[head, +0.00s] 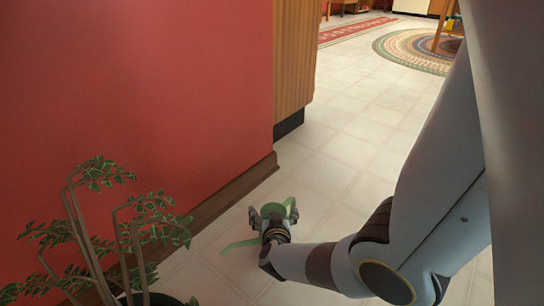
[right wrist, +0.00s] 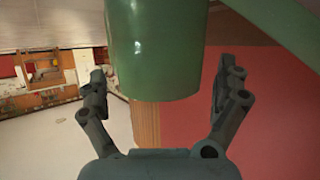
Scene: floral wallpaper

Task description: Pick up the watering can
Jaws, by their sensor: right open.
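The green watering can (head: 292,208) stands on the tiled floor near the red wall, partly hidden behind my right gripper (head: 269,213). Its pale green spout sticks out to the left of the gripper. In the right wrist view the can's green body (right wrist: 155,50) fills the top middle, with a green part reaching to the upper right. My right gripper (right wrist: 163,92) is open there, with one finger on each side of the can's body. A gap shows between the can and each finger. My left gripper is not in view.
A potted plant (head: 150,232) with thin branches stands at the lower left, close to the spout. The red wall (head: 150,90) and its brown baseboard (head: 232,196) run along the left. Open tiled floor (head: 350,130) stretches back to a round rug (head: 415,50).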

